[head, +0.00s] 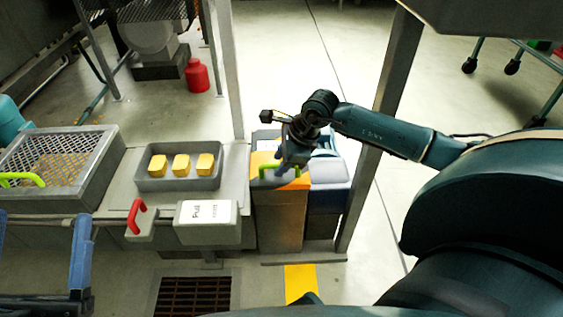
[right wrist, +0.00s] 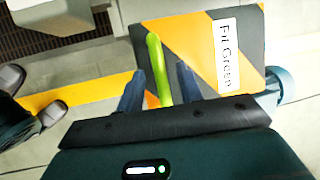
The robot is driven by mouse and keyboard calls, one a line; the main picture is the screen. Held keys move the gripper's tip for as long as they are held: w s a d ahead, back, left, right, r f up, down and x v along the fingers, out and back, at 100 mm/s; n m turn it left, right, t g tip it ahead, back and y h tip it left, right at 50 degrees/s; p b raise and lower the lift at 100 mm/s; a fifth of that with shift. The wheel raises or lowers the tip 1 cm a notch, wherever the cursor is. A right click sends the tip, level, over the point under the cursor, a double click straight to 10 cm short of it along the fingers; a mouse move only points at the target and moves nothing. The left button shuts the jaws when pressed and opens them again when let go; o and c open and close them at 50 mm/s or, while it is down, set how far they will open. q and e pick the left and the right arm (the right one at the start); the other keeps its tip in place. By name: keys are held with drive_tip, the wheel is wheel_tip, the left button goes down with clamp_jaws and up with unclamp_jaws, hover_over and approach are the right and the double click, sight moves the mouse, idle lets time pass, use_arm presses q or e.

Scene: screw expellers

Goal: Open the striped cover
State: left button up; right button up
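The striped cover (head: 260,160) is an orange and grey panel on top of a bin. In the right wrist view the cover (right wrist: 188,42) bears a white "Fit Green" label and a green handle (right wrist: 156,68). The handle (head: 268,168) also shows in the head view. The cover lies closed. My right gripper (right wrist: 159,82) is over the cover with its two fingers apart, one on each side of the handle, with gaps visible. My right gripper (head: 286,168) partly hides the cover in the head view. My left gripper (head: 42,222) is open and empty at the lower left.
Left of the bin are a grey tray (head: 152,183) with yellow blocks, a "Pull" box (head: 206,222), a red handle (head: 137,214) and a mesh-covered container (head: 105,180). A metal post (head: 375,140) stands close right of the bin. Open floor lies beyond.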

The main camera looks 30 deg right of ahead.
drive_tip(key=shift+c, duration=0.5)
clamp_jaws()
